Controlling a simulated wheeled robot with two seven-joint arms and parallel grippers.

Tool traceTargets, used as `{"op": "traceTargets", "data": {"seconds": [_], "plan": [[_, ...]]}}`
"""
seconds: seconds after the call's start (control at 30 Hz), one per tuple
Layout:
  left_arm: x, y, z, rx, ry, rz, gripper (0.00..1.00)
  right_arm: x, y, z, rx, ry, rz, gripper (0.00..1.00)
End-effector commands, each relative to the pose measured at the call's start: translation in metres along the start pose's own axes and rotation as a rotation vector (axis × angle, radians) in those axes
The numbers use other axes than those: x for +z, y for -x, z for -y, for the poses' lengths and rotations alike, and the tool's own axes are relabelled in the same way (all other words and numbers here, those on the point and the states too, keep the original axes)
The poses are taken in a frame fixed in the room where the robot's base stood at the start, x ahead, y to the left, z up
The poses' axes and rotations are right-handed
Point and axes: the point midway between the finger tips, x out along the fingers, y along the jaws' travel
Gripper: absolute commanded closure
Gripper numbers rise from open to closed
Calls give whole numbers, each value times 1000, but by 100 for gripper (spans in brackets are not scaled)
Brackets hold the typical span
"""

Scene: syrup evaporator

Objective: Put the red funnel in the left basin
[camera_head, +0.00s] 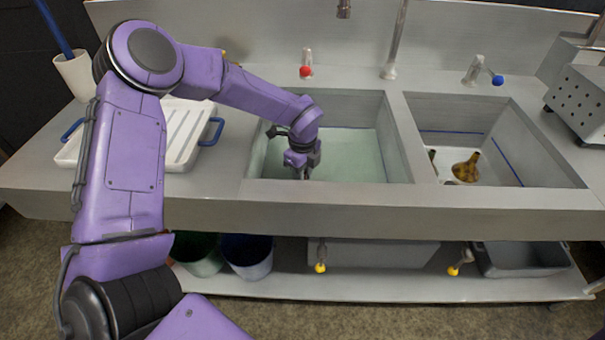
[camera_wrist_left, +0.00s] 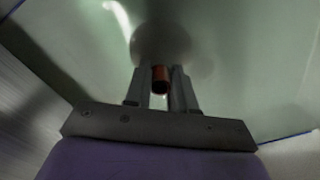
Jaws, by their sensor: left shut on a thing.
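The left basin (camera_head: 345,150) has a pale greenish inside, perhaps water. My left gripper (camera_head: 304,174) is down inside it, near its front left part. In the left wrist view, its fingers (camera_wrist_left: 160,90) are shut on a small red-brown piece, which looks like the spout of the red funnel (camera_wrist_left: 160,74). A round grey shape, perhaps a shadow, lies around and beyond it. The rest of the funnel cannot be made out, and the gripper hides it in the head view. My right gripper is not in view.
The right basin (camera_head: 512,148) holds brown funnel-like things (camera_head: 466,168). A white tray with blue handles (camera_head: 184,134) lies left of the left basin. A red-knobbed tap (camera_head: 306,66) and a blue-knobbed tap (camera_head: 482,72) stand behind the basins. A grey perforated box (camera_head: 580,98) stands at right.

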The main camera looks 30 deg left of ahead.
Motion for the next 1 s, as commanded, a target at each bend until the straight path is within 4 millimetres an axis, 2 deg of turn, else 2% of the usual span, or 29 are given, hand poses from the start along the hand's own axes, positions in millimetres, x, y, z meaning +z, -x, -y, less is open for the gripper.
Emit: {"op": "traceTargets", "data": {"seconds": [0.7,0.73,0.8,1.0], "plan": [[0,-5,0,0,0,-1,100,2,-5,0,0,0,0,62],[0,-5,0,0,0,-1,69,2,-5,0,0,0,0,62],[0,-5,0,0,0,-1,46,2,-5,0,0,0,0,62],[0,-5,0,0,0,-1,46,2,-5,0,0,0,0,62]]}}
